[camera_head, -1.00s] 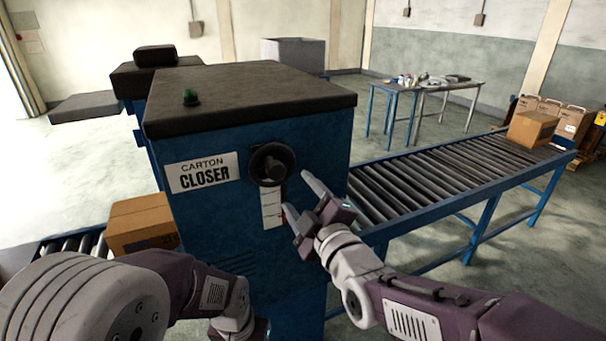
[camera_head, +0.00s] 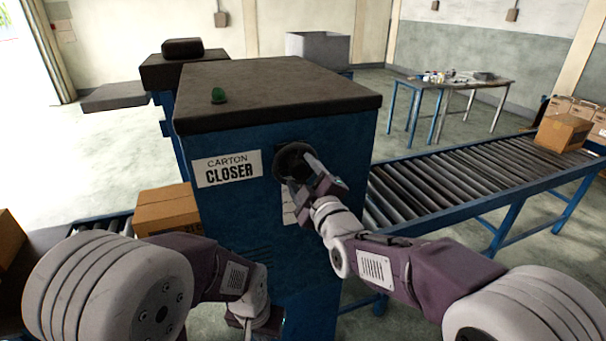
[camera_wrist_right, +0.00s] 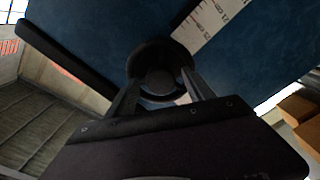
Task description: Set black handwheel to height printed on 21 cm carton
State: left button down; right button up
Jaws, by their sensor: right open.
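The black handwheel (camera_head: 284,163) is on the front of the blue carton closer (camera_head: 225,225), right of its label. A white scale strip (camera_head: 288,208) runs below the wheel, partly covered by my gripper. My right gripper (camera_head: 298,178) is open at the wheel. In the right wrist view its two fingers (camera_wrist_right: 160,80) stand either side of the wheel's hub (camera_wrist_right: 160,78); I cannot tell if they touch it. A brown carton (camera_head: 167,209) sits left of the closer; its print is unreadable. My left gripper (camera_head: 250,320) is low at the bottom edge, mostly hidden.
A roller conveyor (camera_head: 470,175) runs to the right, with a carton (camera_head: 562,132) at its far end. Another carton (camera_head: 8,240) is cut by the left edge. A table (camera_head: 452,84) stands behind.

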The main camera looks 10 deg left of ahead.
grip_shut()
jog(key=shift+f+m+b, duration=0.2)
jog(key=shift+m+b, duration=0.4)
jog(key=shift+b, duration=0.1)
jog(key=shift+f+m+b, duration=0.1)
jog(key=shift+m+b, duration=0.95)
jog(key=shift+m, duration=0.15)
jog(key=m+b, duration=0.4)
jog(key=m, duration=0.2)
jog(key=shift+m+b, duration=0.3)
jog(key=shift+b, duration=0.1)
jog(key=m+b, duration=0.3)
jog(key=m, duration=0.2)
jog(key=shift+a+b, duration=0.1)
jog(key=shift+b, duration=0.2)
jog(key=shift+m+b, duration=1)
jog(key=shift+m, duration=1)
